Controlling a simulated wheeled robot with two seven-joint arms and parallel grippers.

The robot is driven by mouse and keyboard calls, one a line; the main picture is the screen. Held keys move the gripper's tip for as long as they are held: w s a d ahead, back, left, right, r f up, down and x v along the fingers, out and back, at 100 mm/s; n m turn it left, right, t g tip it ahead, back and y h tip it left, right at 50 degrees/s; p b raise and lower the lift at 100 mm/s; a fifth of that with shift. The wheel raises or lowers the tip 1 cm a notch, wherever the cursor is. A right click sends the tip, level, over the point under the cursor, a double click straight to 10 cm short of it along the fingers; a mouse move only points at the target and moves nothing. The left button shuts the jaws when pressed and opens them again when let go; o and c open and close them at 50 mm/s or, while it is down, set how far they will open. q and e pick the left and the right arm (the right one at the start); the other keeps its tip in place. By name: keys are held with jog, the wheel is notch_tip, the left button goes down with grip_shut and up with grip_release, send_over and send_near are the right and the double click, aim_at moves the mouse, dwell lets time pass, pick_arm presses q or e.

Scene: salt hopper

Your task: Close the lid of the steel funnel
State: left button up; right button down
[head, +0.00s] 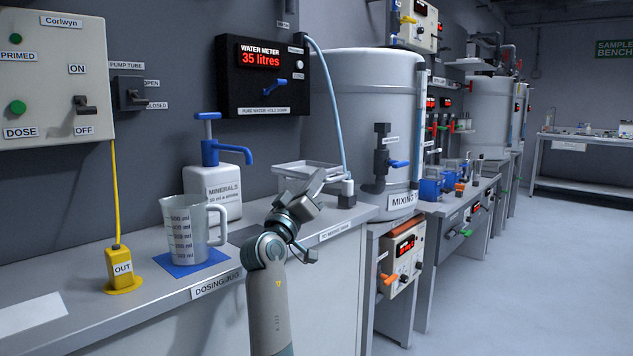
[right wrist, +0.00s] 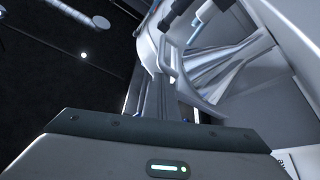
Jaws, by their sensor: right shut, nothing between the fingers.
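The steel funnel (head: 290,168) appears to be the pale, square-rimmed metal piece at the back of the bench, left of the mixing tank. My right gripper (head: 322,180) is in front of its right side and hides part of it. In the right wrist view, sloping, bright metal faces (right wrist: 220,70) that look like the funnel are close beyond my right gripper (right wrist: 155,88). The right gripper is shut and empty. I cannot tell the lid apart from the rim or see how far it stands open, nor whether the gripper touches it. My left gripper is out of view.
A white minerals bottle with a blue pump (head: 212,185) and a clear dosing jug (head: 190,230) on a blue mat stand left of my right arm. The large mixing tank (head: 365,110) is at right.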

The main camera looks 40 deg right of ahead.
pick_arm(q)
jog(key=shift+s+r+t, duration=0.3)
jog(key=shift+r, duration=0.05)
pick_arm(e)
jog(key=shift+f, duration=0.45)
jog(key=shift+f, duration=0.15)
jog(key=s+a, duration=0.2)
jog(key=a, duration=0.6)
jog(key=s+a+f, duration=0.1)
jog(key=s+a, duration=0.2)
jog(key=a, duration=0.4)
jog(key=shift+s+a, duration=0.25)
jog(key=shift+a, duration=0.1)
